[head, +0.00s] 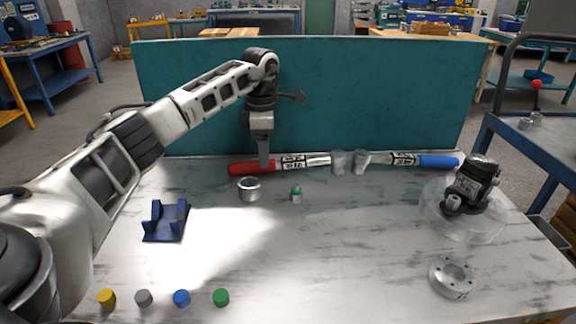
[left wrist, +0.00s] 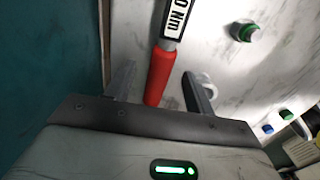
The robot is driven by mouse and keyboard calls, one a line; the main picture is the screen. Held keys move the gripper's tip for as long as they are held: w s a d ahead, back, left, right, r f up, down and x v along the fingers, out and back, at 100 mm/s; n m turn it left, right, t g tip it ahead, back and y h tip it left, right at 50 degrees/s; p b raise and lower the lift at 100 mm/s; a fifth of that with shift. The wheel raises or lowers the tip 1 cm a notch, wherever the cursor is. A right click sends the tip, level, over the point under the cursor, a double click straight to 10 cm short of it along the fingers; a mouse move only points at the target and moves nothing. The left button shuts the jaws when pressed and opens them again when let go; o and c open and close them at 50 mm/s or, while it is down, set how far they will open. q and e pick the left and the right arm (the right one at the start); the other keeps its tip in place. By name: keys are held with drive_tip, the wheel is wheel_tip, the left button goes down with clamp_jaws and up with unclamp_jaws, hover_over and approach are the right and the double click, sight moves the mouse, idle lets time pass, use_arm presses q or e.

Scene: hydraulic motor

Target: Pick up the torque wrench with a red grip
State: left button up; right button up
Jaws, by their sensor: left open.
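The torque wrench with a red grip (head: 252,168) lies along the back of the table, its head end pointing right. In the left wrist view its red grip (left wrist: 160,76) runs between the two fingers of my left gripper (left wrist: 158,88). The gripper is open, with a finger on each side of the grip and a gap to both. In the head view my left gripper (head: 264,160) points down over the red grip. My right gripper is not in view.
A second wrench with a blue grip (head: 438,161) lies to the right. A metal ring (head: 249,189) and a small green-capped part (head: 296,194) stand just in front. A teal panel (head: 350,95) rises behind. A blue holder (head: 166,221) stands left; the table's middle front is clear.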

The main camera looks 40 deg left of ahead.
use_arm(q)
drive_tip(key=f, duration=0.3)
drive_tip(key=shift+s+f, duration=0.2)
drive_tip(key=shift+f, duration=0.15)
drive_tip(key=shift+r, duration=0.1)
clamp_jaws()
